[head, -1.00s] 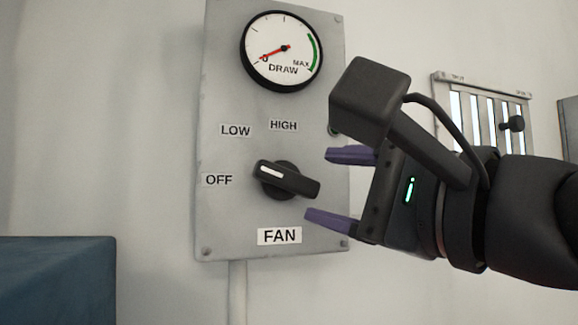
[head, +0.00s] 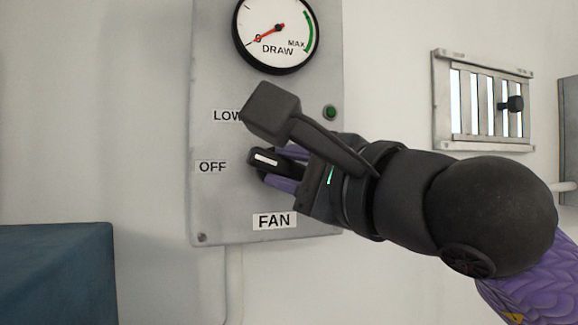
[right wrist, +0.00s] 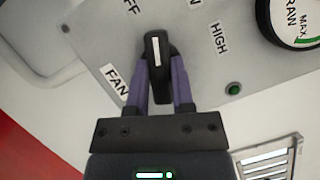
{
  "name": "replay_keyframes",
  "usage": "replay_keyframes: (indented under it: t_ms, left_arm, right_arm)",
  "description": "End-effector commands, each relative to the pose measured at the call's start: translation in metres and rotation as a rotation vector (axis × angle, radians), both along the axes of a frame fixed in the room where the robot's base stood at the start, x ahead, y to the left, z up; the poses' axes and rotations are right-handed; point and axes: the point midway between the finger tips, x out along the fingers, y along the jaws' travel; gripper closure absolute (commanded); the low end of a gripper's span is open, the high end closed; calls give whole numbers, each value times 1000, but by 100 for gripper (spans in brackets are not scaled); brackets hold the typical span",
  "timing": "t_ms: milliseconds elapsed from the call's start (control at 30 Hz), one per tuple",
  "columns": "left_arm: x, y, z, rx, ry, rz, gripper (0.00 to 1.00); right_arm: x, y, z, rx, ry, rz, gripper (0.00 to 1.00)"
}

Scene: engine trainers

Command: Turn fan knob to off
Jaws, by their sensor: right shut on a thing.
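The black fan knob (head: 265,160) with a white pointer mark is on the grey panel (head: 215,205). Its white mark sits at the left end, on the side of the OFF label (head: 212,167). My right gripper (head: 282,168) reaches in from the right, its purple fingers on either side of the knob. In the right wrist view the knob (right wrist: 154,55) stands between the fingertips (right wrist: 158,72), which are shut on it. The right wrist hides the HIGH label in the head view and partly covers LOW. My left gripper is not in view.
A round DRAW gauge (head: 277,32) with its red needle near 0 is above the knob. A green light or button (head: 330,112) is on the panel's right. A slatted vent (head: 484,100) is on the wall, and a blue box (head: 55,270) is at lower left.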

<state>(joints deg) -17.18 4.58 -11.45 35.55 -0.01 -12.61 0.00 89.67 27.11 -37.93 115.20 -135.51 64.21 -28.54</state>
Motion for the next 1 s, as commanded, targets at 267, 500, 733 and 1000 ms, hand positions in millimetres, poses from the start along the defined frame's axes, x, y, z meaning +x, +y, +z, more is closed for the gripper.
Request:
replay_keyframes:
  t_ms: [267, 500, 733, 1000]
  left_arm:
    - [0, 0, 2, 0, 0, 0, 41]
    - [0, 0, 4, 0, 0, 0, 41]
    - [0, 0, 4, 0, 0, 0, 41]
    - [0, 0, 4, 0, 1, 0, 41]
  right_arm:
    - [0, 0, 2, -226, -75, -4, 100]
    - [0, 0, 1, -356, -116, -1, 100]
    - [0, 0, 1, -354, -115, -1, 58]
    - [0, 0, 1, -352, -115, -1, 35]
